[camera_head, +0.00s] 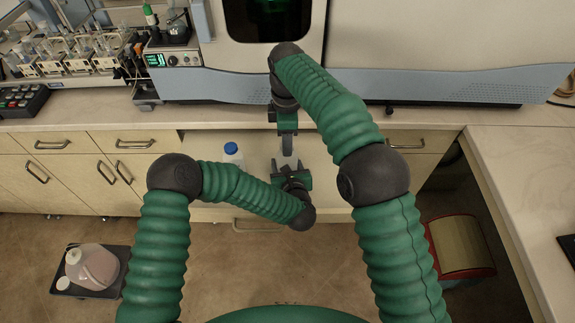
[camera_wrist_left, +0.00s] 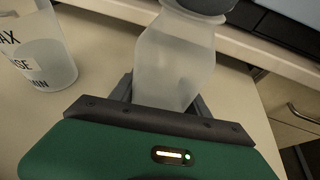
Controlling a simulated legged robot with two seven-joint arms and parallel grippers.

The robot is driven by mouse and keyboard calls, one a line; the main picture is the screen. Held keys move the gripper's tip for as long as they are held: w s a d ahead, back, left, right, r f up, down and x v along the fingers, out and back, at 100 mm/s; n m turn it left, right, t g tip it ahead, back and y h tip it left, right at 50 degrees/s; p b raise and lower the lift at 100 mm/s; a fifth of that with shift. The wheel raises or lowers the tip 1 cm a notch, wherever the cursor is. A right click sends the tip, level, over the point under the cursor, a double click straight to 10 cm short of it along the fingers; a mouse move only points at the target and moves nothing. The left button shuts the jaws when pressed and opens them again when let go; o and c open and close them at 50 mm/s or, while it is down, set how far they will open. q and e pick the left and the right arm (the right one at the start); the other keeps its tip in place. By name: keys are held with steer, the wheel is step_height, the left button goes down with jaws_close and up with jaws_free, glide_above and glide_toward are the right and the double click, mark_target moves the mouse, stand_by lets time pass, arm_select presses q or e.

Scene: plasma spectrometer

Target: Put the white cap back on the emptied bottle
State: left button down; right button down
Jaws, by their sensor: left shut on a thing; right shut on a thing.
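A translucent, empty-looking bottle (camera_wrist_left: 175,62) stands between the fingers of my left gripper (camera_wrist_left: 165,95), which is shut on it. In the head view my left gripper (camera_head: 288,170) is low at the centre, in front of the counter. My right gripper (camera_head: 287,134) points down from directly above the bottle (camera_head: 288,152) and is shut at its top. The white cap is not clearly seen; the right gripper hides that spot. In the left wrist view a dark rounded piece (camera_wrist_left: 208,4) covers the bottle's top; I cannot tell whether it is cap or gripper.
A blue-capped bottle (camera_head: 232,153) stands left of my left gripper; a lettered translucent container (camera_wrist_left: 42,55) shows in the left wrist view. The spectrometer (camera_head: 225,83) stands behind. On the floor, a black tray (camera_head: 110,287) holds a pinkish jug (camera_head: 95,265). A red-edged bin (camera_head: 460,246) is right.

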arm_select(q)
steer(key=shift+s+d, duration=0.1)
steer(key=shift+d, duration=0.1)
arm_select(e)
steer(key=m, duration=0.7)
steer(key=shift+w+a, duration=0.15)
steer(key=m, duration=0.9)
steer(key=shift+m, duration=0.4)
steer(key=m, duration=0.6)
steer(key=shift+m, duration=0.3)
steer(key=m, duration=0.4)
steer(key=c, duration=1.1)
jaws_free()
arm_select(q)
steer(key=shift+a, duration=0.1)
arm_select(e)
steer(key=shift+o, duration=1.4)
